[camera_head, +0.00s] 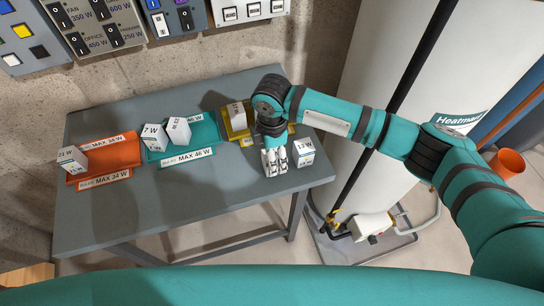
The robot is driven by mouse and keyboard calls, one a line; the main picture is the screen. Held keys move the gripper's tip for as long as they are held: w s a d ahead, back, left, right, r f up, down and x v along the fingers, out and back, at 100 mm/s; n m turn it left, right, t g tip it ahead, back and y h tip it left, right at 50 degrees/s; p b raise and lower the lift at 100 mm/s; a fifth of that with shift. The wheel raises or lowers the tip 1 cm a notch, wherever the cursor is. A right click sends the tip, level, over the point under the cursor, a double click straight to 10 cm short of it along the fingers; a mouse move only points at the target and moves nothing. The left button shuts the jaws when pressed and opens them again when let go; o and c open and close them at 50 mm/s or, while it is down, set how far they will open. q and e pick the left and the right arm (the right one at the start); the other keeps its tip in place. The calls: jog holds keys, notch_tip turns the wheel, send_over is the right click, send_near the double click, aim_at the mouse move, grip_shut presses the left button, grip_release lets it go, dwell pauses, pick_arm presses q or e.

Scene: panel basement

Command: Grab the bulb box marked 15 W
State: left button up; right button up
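Several small white bulb boxes are on the grey table. The box at the right end (303,152) has a marking that looks like 13 W or 15 W; it is too small to be sure. My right gripper (275,161) points down close to this box's left side, low over the table. Its fingers look close together, but their gap is unclear. Two boxes are on the teal tray (205,136): one reads 7 W (155,137), the other's number (178,131) is hard to read. Another hard-to-read box (237,115) is on the yellow tray. My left gripper is out of view.
A box marked 21 W (72,159) sits on the orange tray (115,155) at the left. The grey table (210,200) is clear along its front. Switch panels (98,22) hang on the wall behind. A white heater tank (385,60) stands to the right.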

jog(key=shift+f, duration=0.55)
jog(key=c, duration=1.2)
jog(key=shift+r, duration=0.15)
jog(key=shift+c, duration=0.2)
